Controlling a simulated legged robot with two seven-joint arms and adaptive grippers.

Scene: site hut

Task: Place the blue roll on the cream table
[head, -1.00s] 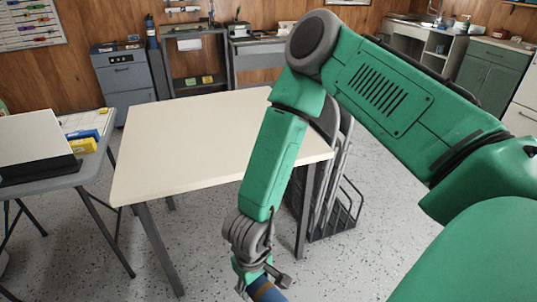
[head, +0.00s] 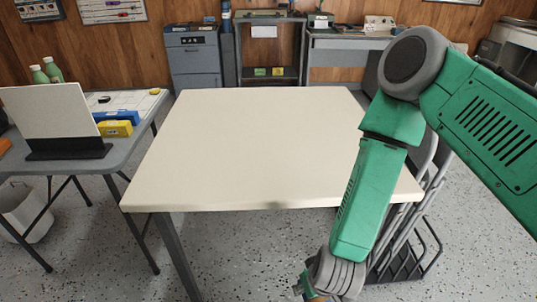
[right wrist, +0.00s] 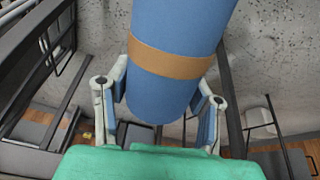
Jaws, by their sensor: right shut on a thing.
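The blue roll (right wrist: 170,95) with a tan band fills the upper middle of the right wrist view. My right gripper (right wrist: 162,105) is shut on it, one finger on each side. In the head view my right gripper (head: 312,292) is at the bottom edge, in front of the cream table and below its top, mostly cut off. The cream table (head: 265,150) stands in the middle with a bare top. My left gripper is not in view.
A grey table (head: 120,150) at the left holds a white panel on a dark base, green bottles and blue and yellow boxes. Folded chairs in a black rack (head: 410,255) stand by the cream table's right side. A white bin (head: 25,212) is on the floor at left.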

